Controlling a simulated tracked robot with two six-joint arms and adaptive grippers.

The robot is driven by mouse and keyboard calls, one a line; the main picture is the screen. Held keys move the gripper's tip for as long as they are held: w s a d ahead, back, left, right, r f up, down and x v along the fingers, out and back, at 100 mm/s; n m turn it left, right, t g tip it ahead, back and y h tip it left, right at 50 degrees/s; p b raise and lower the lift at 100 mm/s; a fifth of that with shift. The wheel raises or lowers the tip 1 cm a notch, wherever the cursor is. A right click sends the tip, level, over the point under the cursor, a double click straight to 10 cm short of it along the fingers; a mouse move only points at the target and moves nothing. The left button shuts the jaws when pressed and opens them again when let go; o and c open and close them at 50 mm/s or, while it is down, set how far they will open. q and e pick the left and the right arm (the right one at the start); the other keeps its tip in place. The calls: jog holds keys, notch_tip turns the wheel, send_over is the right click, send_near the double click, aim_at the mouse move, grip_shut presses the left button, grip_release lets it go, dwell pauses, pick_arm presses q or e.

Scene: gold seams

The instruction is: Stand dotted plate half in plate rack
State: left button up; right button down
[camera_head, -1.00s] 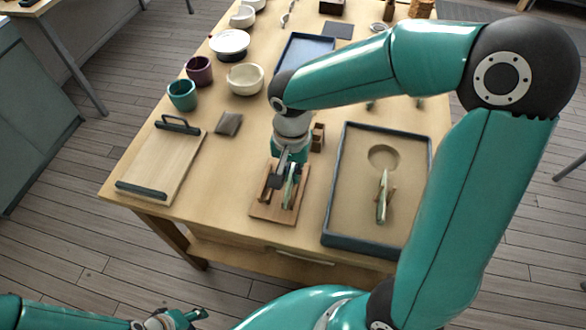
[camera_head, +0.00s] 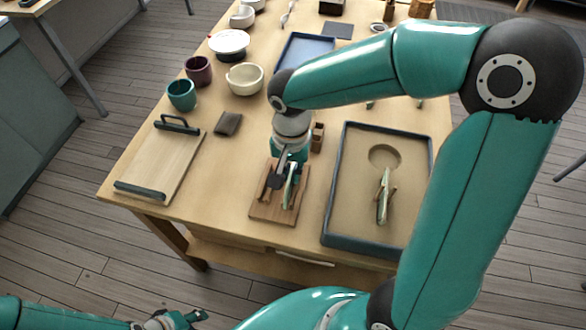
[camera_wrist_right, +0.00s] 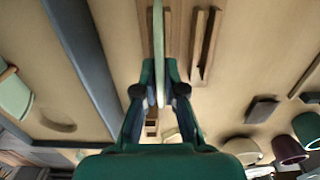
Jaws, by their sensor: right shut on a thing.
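My right gripper (camera_head: 288,162) points down over the wooden plate rack (camera_head: 264,212) near the table's front edge. It is shut on a pale green plate half (camera_head: 289,192), which stands upright and edge-on among the rack's bars. The right wrist view shows the plate half (camera_wrist_right: 159,45) between the fingers (camera_wrist_right: 160,92), with the rack bars (camera_wrist_right: 205,45) beside it. Its dots do not show at this angle, and I cannot tell whether its lower edge rests on the base. My left gripper (camera_head: 196,317) is low at the bottom edge, away from the table; its jaws are unclear.
A dark-rimmed tray (camera_head: 340,180) right of the rack holds another upright green piece (camera_head: 383,205) on a small support. A wooden board with dark handles (camera_head: 160,165) lies left. Cups (camera_head: 182,95), a cream bowl (camera_head: 245,79) and a blue tray (camera_head: 305,50) stand farther back.

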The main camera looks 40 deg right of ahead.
jog(key=shift+f+b, duration=0.85)
jog(key=shift+b, duration=0.15)
dwell(0.9)
jog(key=shift+f+b, duration=0.3)
jog(key=shift+b, duration=0.05)
jog(key=shift+f+b, duration=0.3)
jog(key=shift+b, duration=0.05)
dwell(0.9)
jog(key=c, duration=0.7)
grip_release()
jog(key=shift+r, duration=0.2)
jog(key=shift+r+p, duration=2.3)
jog(key=shift+r, duration=0.55)
